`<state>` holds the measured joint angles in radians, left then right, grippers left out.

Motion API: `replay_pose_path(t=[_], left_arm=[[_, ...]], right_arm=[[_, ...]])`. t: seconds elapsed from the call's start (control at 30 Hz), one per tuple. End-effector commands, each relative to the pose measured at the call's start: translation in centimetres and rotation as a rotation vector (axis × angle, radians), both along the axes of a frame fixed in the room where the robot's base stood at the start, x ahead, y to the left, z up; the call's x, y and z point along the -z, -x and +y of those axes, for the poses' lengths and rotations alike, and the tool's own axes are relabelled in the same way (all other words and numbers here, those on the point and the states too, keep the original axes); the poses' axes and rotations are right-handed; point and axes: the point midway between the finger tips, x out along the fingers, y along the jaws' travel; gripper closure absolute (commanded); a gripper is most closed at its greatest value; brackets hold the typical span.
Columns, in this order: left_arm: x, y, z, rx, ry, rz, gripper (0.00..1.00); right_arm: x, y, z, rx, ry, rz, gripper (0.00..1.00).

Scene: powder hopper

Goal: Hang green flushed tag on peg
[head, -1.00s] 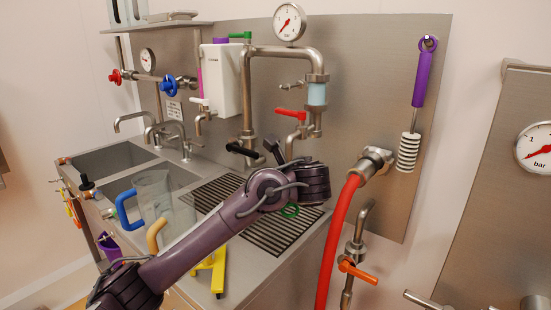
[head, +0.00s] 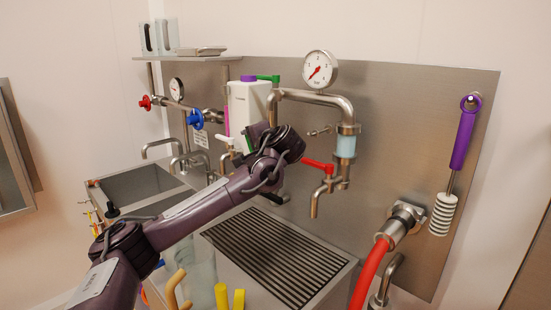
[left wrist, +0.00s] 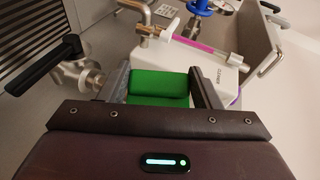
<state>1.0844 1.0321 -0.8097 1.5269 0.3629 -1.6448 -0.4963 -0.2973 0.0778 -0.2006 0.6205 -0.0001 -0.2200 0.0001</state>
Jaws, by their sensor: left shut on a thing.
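My left gripper (head: 254,137) is in front of the lower part of the white container on the back panel. It is shut on the green tag (left wrist: 160,80), which sits between the two fingers in the left wrist view. In the head view only a sliver of green (head: 249,144) shows beside the dark gripper; the tag's face and hole are hidden. I cannot make out a free peg for the tag. My right gripper is not in view.
The white container (head: 247,103) and the red-handled tap (head: 319,168) are close to the gripper. A black lever (left wrist: 45,66) shows at left in the left wrist view. A grated drain (head: 285,255) lies below. A purple-handled brush (head: 464,140) hangs at right.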

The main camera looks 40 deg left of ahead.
Motion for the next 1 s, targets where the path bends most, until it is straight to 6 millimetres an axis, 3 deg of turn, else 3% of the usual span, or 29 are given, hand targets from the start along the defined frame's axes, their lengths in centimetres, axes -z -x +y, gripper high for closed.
replay_pose_path(t=[0.27,1.0], left_arm=[[-0.3,-0.7,0.4,-0.015,0.002,-0.01,0.65],[0.2,-5.1,-0.1,-0.014,0.001,-0.009,0.65]], right_arm=[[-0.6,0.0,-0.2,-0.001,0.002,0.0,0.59],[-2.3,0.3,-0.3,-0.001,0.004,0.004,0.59]])
